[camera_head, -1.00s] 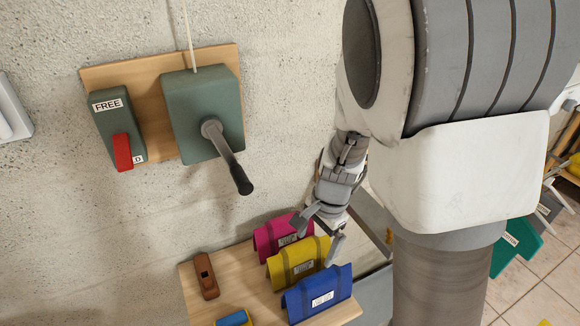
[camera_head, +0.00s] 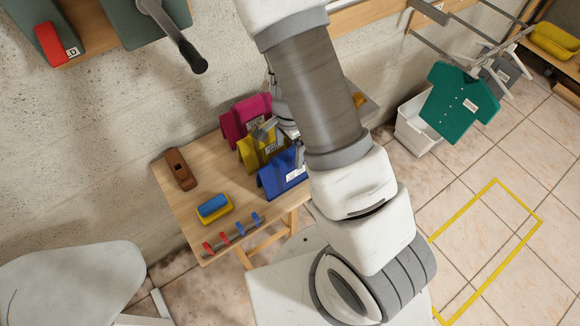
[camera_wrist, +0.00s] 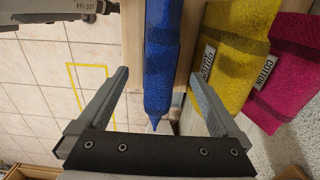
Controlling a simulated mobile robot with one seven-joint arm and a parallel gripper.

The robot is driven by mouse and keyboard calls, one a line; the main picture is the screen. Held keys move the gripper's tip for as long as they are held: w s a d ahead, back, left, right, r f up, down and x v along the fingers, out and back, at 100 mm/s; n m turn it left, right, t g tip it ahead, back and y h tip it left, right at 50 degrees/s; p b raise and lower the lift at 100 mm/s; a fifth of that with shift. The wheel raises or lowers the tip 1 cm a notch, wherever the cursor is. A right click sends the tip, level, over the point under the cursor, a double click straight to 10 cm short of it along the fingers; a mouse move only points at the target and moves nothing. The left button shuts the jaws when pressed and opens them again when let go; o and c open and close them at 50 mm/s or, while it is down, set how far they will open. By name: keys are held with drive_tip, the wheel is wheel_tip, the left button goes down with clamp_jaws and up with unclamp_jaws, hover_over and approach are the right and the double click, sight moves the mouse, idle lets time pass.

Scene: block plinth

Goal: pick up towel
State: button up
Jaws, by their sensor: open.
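Three folded towels stand like tents on a small wooden table (camera_head: 183,211): a magenta towel (camera_head: 243,114), a yellow towel (camera_head: 257,151) and a blue towel (camera_head: 283,177). White labels show on them; in the wrist view the labels of the yellow towel (camera_wrist: 239,57) and the magenta towel (camera_wrist: 288,75) read COTTON. My gripper (camera_wrist: 160,76) is open. In the wrist view the blue towel (camera_wrist: 160,62) lies edge-on between its two fingers, with no clear contact. In the head view my gripper (camera_head: 281,144) is at the towels, partly hidden by my arm.
The table also holds a brown wooden plane (camera_head: 180,169), a blue and yellow block (camera_head: 214,208) and several red and blue clips (camera_head: 240,229). An ironing board (camera_head: 75,280) stands at lower left. A white bin (camera_head: 416,128) and a hanging green shirt (camera_head: 459,101) are at right.

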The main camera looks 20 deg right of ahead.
sight(280, 175)
drive_tip(key=shift+d+f+b, duration=0.15)
drive_tip(key=shift+f+b, duration=0.4)
drive_tip(key=shift+f, duration=2.5)
drive_tip(key=shift+c, duration=0.3)
clamp_jaws()
drive_tip(key=shift+r, duration=0.1)
